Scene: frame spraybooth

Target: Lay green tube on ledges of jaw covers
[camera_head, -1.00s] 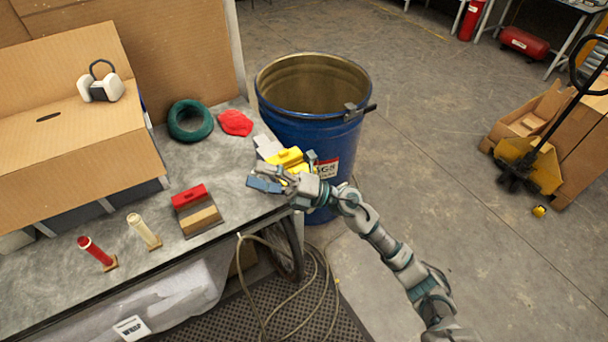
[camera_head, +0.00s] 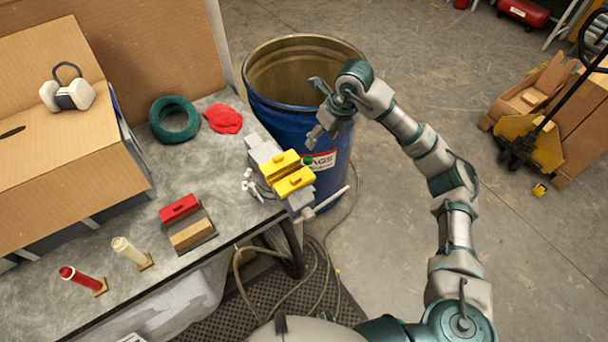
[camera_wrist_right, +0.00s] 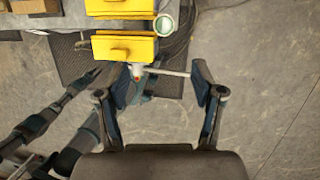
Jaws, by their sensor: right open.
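Two yellow jaw covers, one (camera_head: 282,164) farther and one (camera_head: 294,181) nearer, sit on a grey vise (camera_head: 300,201) at the table corner. They also show in the right wrist view (camera_wrist_right: 125,47). A small green tube (camera_head: 308,160) shows at the right end of the gap between the covers. The wrist view shows its round, green-rimmed end (camera_wrist_right: 163,24). The rest of it is hidden, so I cannot tell how it rests. My right gripper (camera_head: 314,112) is open and empty, apart from the tube, in front of the drum. Its spread fingers show in the wrist view (camera_wrist_right: 162,88). My left gripper is out of view.
A blue drum (camera_head: 275,112) stands behind the vise. The vise's pale handle bar (camera_head: 331,199) sticks out to the right. The table (camera_head: 165,163) carries a green coil (camera_head: 174,119), a red cloth (camera_head: 223,119), a red-topped block (camera_head: 179,208) and two upright tubes.

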